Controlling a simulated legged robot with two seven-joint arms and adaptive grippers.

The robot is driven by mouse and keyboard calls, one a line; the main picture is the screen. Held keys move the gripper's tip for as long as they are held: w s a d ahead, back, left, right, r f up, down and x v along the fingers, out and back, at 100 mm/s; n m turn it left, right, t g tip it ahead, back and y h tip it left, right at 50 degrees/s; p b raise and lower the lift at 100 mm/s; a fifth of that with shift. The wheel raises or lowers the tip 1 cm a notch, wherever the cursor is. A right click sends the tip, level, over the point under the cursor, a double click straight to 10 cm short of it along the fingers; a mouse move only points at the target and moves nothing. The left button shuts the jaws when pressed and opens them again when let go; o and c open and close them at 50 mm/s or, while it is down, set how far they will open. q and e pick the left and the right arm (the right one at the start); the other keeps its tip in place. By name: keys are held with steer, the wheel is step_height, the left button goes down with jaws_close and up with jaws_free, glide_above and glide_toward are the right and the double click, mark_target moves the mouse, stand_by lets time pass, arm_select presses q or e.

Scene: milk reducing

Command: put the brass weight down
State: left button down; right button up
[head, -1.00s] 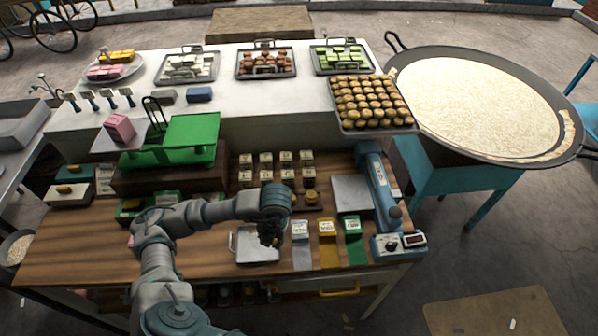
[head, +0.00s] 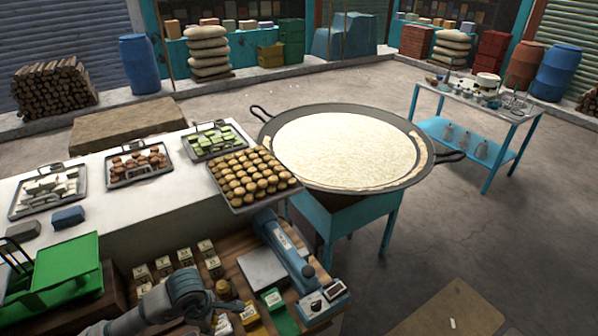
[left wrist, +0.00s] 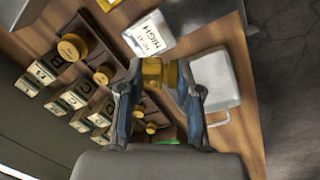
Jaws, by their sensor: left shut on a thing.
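The brass weight (left wrist: 152,72) is a small yellow metal piece between the two fingers of my left gripper (left wrist: 158,84) in the left wrist view. The gripper is shut on it. Past the fingers, a grey metal tray (left wrist: 222,72) with a handle lies on the wooden counter; the height of the weight above the surface is unclear. In the head view my left gripper (head: 232,309) is at the bottom edge, and the weight cannot be made out there. My right gripper is in neither view.
A dark rack (left wrist: 88,62) holds other brass weights, with lettered blocks beside it. A white "HIGH HEAT" card (left wrist: 148,35) is close to the fingertips. In the head view, a blue sealer (head: 295,262), a green scale (head: 65,275) and a pastry tray (head: 240,203) stand nearby.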

arm_select(q)
steer(key=w+d+r+m+g+h, duration=0.1)
steer(key=w+d+r+m, duration=0.2)
steer(key=m, duration=1.4)
steer(key=w, duration=0.2)
steer(key=shift+w+d+r+m+g+h, duration=0.15)
steer(key=shift+w+d+m+g+h, duration=0.05)
steer(key=shift+w+m+g+h, duration=0.1)
